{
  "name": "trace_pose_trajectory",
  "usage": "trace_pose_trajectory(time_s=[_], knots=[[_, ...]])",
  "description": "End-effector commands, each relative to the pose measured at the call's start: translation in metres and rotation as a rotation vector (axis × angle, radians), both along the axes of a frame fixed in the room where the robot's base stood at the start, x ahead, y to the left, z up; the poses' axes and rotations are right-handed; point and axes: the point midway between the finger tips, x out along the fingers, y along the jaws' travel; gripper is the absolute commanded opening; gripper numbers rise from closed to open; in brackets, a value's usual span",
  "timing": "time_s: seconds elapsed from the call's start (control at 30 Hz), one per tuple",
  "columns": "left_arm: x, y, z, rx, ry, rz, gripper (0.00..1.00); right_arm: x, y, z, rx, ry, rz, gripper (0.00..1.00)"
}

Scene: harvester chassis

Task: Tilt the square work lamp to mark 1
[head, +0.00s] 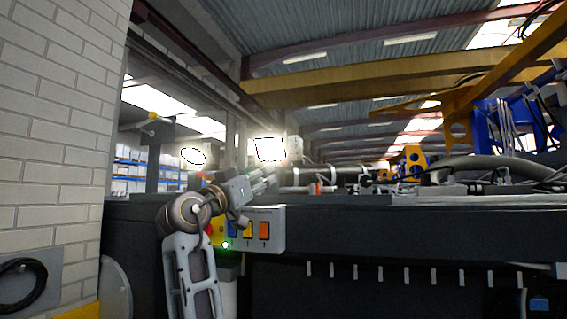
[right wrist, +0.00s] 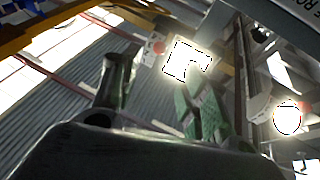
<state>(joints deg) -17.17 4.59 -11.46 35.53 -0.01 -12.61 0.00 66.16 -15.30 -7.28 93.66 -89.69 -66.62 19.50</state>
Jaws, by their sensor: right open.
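The square work lamp (head: 269,149) is lit and glows white above the dark chassis. It also shows in the right wrist view (right wrist: 187,62), partly covered by one finger. My right gripper (head: 266,181) is just below the lamp in the head view. In the right wrist view its two fingers (right wrist: 160,90) are spread with nothing between them. Whether a finger touches the lamp cannot be told. No mark 1 can be read. My left gripper is not in view.
A lit round lamp (head: 193,156) stands left of the square one and shows in the right wrist view (right wrist: 287,117). A control box (head: 265,230) with coloured switches is on the chassis front (head: 390,235). A brick wall (head: 55,130) is at left. Hoses and machine parts lie right.

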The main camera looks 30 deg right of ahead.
Motion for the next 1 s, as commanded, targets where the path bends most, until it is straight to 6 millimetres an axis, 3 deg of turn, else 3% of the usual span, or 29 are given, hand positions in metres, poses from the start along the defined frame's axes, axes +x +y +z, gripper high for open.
trace_pose_trajectory(time_s=[1.0], knots=[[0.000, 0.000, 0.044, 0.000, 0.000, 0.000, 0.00, 0.046, -0.098, 0.047, -0.001, 0.001, -0.002, 0.45]])
